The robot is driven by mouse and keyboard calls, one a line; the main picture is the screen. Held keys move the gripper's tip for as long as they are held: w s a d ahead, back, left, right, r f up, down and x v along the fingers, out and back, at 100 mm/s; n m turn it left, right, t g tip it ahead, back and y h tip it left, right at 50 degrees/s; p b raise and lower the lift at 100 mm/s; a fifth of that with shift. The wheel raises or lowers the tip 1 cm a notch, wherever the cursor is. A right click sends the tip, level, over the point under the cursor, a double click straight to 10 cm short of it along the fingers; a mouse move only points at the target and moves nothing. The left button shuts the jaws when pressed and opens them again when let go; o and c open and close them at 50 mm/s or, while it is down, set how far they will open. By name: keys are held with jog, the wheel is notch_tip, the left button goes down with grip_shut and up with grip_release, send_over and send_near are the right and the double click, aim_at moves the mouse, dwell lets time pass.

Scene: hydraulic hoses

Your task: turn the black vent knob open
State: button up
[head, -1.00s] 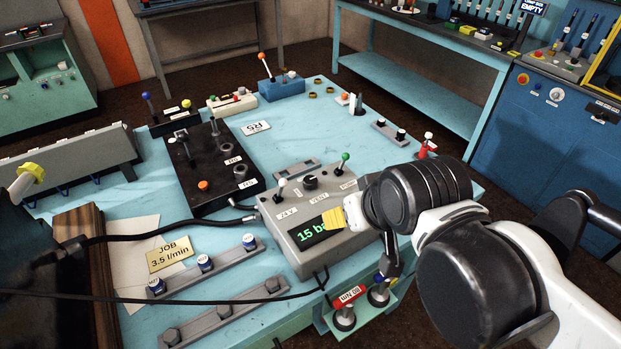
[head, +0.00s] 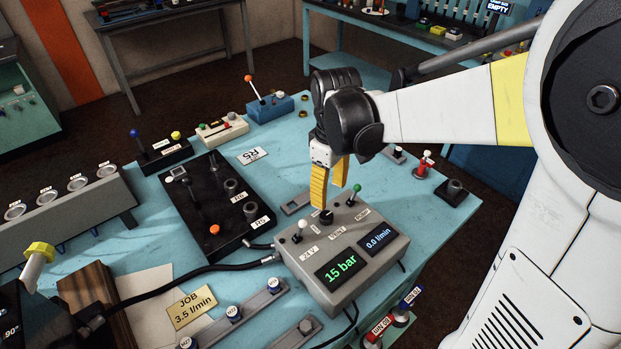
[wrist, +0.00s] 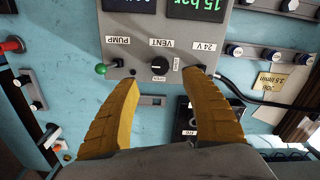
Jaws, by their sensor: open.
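The black vent knob (head: 326,217) is on the top of the grey control box (head: 315,262), between a white-tipped lever (head: 301,227) and a green-tipped lever (head: 354,192). In the wrist view the knob (wrist: 159,66) sits in the middle, by the VENT label, with small labels at its side and below it. My gripper (head: 326,197) points down above the knob, its yellow fingers apart. In the wrist view my open gripper (wrist: 168,76) has one finger on each side of the knob, with nothing between them. Whether a finger touches the box cannot be told.
The box displays read 15 bar (head: 340,268) and 0.0 l/min (head: 377,239). A black manifold block (head: 215,208) lies left of the box, with a black hose (head: 190,270) running to the box. A JOB card (head: 191,306) lies at front left.

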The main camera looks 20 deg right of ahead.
aim_at(328, 216)
notch_tip(328, 216, down, 9)
jog(key=b, duration=0.2)
jog(key=shift+f+b, duration=0.2)
jog(key=shift+b, duration=0.1)
jog(key=c, duration=1.2)
